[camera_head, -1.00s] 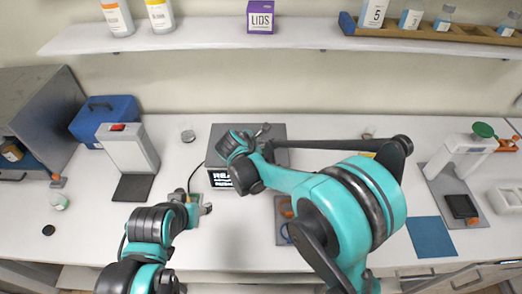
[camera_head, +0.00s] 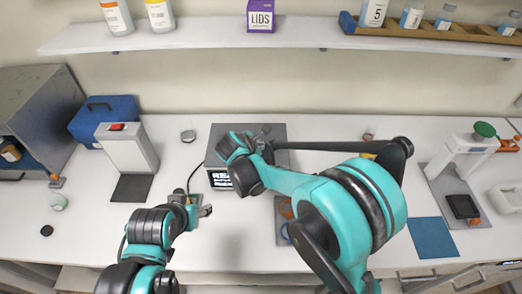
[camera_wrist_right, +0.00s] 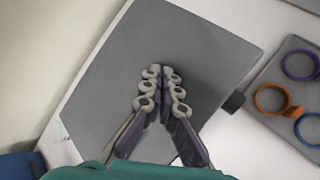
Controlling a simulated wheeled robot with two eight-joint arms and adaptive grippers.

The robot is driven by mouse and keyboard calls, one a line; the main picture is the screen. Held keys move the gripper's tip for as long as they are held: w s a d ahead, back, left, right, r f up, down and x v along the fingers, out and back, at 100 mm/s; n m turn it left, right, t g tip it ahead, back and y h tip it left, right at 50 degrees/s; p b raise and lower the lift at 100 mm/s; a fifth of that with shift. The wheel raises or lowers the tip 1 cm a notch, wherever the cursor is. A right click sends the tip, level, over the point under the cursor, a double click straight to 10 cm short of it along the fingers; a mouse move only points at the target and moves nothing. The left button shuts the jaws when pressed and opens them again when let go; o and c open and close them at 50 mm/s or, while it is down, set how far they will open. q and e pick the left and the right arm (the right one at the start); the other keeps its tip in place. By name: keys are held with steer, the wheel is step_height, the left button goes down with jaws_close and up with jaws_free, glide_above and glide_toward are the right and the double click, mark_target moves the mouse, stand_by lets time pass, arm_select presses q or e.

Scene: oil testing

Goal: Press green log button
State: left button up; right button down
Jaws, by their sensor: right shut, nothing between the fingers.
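A grey box (camera_head: 220,133) with a lit display (camera_head: 220,179) on its front stands at the middle back of the table. My right gripper (camera_head: 265,131) is over the top of this box. In the right wrist view my right gripper (camera_wrist_right: 164,70) is shut and empty, with the flat grey top (camera_wrist_right: 215,45) of the box below it. I cannot tell whether the fingertips touch it. My left gripper (camera_head: 206,211) is low in front of the box, to its left; its fingers are too small to read. No green log button can be made out; the arm hides part of the box front.
A white device with a green knob (camera_head: 484,129) stands at the right, near a blue mat (camera_head: 432,238). A white stand (camera_head: 128,148) and a blue case (camera_head: 103,115) are at the left. Coloured rings (camera_wrist_right: 272,98) lie on a grey tray right of the box.

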steer(key=shift+f+b, duration=0.4)
steer(key=shift+f, duration=0.05)
steer(key=shift+r, duration=0.2)
stand_by(0.4)
steer(key=shift+r+p, duration=0.55)
steer(key=shift+r, duration=0.2)
steer(key=shift+r+p, duration=1.7)
steer(key=shift+r, duration=0.8)
